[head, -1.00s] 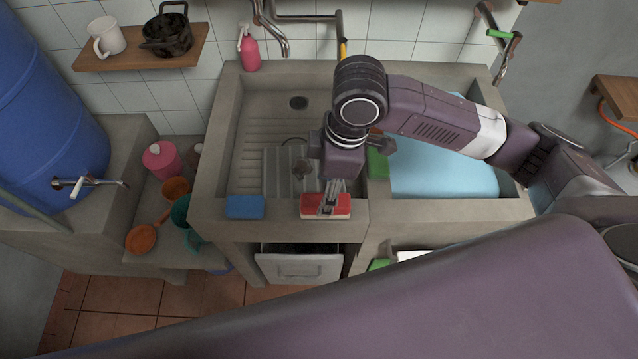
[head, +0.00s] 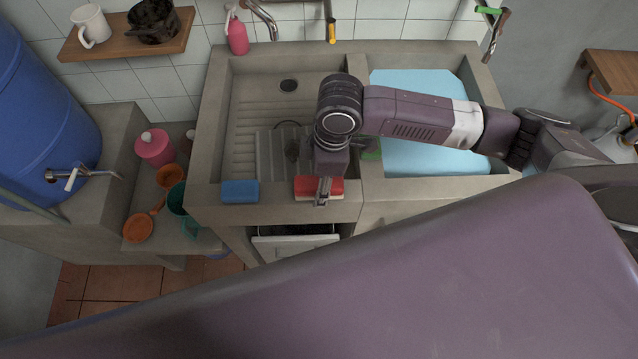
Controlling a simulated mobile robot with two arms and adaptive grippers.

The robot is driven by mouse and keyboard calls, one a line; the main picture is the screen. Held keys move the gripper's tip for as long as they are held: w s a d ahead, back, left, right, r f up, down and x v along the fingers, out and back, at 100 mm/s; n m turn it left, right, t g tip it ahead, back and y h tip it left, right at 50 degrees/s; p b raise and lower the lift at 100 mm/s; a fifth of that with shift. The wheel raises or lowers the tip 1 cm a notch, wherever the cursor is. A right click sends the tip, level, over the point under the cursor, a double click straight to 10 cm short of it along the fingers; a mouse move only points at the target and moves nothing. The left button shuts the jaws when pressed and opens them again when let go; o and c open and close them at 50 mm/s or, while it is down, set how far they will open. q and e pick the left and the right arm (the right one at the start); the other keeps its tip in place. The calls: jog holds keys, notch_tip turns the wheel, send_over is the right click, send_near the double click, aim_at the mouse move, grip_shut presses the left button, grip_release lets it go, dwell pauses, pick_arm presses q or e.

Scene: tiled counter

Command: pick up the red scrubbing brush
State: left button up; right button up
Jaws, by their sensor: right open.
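The red scrubbing brush (head: 335,187), red on top with a pale underside, lies on the front ledge of the concrete sink (head: 274,208). My right gripper (head: 321,203) points down at the middle of the brush. It is open, and its fingers cover the brush's centre. I cannot tell whether the fingers touch it or how far above it they are. My left gripper is not in view.
A blue sponge (head: 240,191) lies left of the brush on the ledge. The right basin holds light-blue water (head: 430,145). Orange and teal vessels stand on the lower left ledge.

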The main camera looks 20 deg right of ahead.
jog(key=c, duration=1.3)
jog(key=shift+o, duration=0.2)
jog(key=shift+r, duration=0.1)
notch_tip(320, 180, up, 20)
jog(key=shift+b, duration=0.35)
jog(key=o, duration=0.5)
jog(key=c, duration=0.3)
jog(key=shift+d, duration=0.1)
jog(key=shift+c, duration=0.2)
